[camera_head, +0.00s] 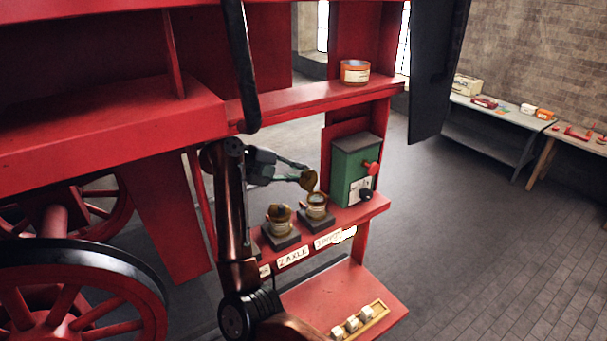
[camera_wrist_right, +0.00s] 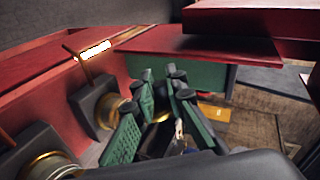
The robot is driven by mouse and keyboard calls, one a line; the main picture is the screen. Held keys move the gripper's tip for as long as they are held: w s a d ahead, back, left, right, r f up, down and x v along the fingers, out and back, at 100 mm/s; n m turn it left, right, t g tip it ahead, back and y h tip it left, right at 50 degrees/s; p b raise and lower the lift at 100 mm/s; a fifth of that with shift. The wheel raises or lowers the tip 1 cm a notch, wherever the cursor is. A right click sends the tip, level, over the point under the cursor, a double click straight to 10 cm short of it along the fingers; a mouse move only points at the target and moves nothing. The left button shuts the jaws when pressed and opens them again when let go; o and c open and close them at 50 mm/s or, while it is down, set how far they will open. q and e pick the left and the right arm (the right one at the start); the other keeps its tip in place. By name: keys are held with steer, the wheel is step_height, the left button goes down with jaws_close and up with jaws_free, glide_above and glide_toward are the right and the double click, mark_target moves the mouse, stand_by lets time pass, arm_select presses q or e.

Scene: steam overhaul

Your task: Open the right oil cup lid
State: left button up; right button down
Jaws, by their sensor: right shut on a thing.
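The right oil cup (camera_head: 317,207) is a small brass cup on a dark square base on the red shelf, with its round top showing open. Its round brass lid (camera_head: 309,181) stands raised and tilted above the cup's back edge. My right gripper (camera_head: 303,174) reaches in from the left and is shut on this lid. The left oil cup (camera_head: 279,220) stands beside it, with its brass lid down. In the wrist view the green-padded fingers of my right gripper (camera_wrist_right: 165,95) fill the middle and largely hide the lid. My left gripper is not in view.
A green box (camera_head: 352,170) with a red knob stands close to the right of the cups. A red upper shelf (camera_head: 300,100) carries an orange-and-white tin (camera_head: 355,72). A lower red step (camera_head: 345,295) holds a small wooden tray (camera_head: 362,322). Open floor lies to the right.

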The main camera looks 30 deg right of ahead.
steer(key=c, duration=2)
jaws_free()
steer(key=shift+o, duration=0.2)
